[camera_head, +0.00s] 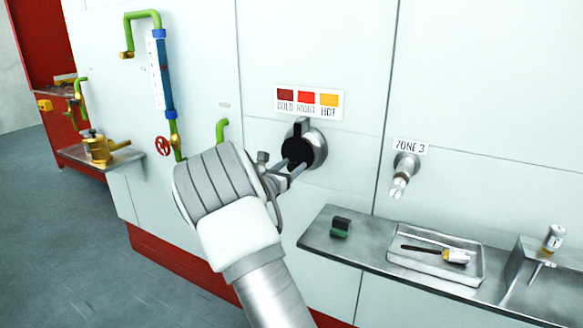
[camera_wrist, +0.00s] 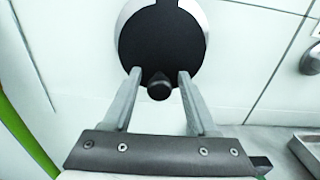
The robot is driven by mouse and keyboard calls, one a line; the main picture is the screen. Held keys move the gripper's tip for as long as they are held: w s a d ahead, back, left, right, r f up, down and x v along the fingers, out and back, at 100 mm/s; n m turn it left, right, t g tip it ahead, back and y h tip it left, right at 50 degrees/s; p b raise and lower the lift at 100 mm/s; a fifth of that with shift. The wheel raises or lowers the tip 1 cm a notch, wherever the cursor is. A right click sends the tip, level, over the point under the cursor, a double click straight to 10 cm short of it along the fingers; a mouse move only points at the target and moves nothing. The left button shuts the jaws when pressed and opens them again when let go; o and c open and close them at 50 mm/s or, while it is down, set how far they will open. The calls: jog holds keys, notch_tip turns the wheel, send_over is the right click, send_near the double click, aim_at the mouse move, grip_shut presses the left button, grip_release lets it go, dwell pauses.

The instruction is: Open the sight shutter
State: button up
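The sight shutter (camera_head: 297,150) is a round black disc in front of a metal sight port ring (camera_head: 319,146), on the white panel under the COLD, RIGHT, HOT colour plate (camera_head: 307,100). A black tab stands up at its top in the head view. In the wrist view the shutter (camera_wrist: 160,42) fills the top middle, with a small dark knob (camera_wrist: 159,88) at its lower edge. My gripper (camera_head: 294,167) is at the shutter's lower edge. In the wrist view my gripper (camera_wrist: 159,74) is open, a finger on each side of the knob, with small gaps visible.
A ZONE 3 metal fitting (camera_head: 404,172) sticks out to the right. Below it a shelf (camera_head: 365,254) holds a dark green block (camera_head: 341,227) and a tray (camera_head: 425,272) with a brush-like tool. Green pipes and a gauge tube (camera_head: 161,75) are on the left.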

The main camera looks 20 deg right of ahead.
grip_shut()
dwell(1.2)
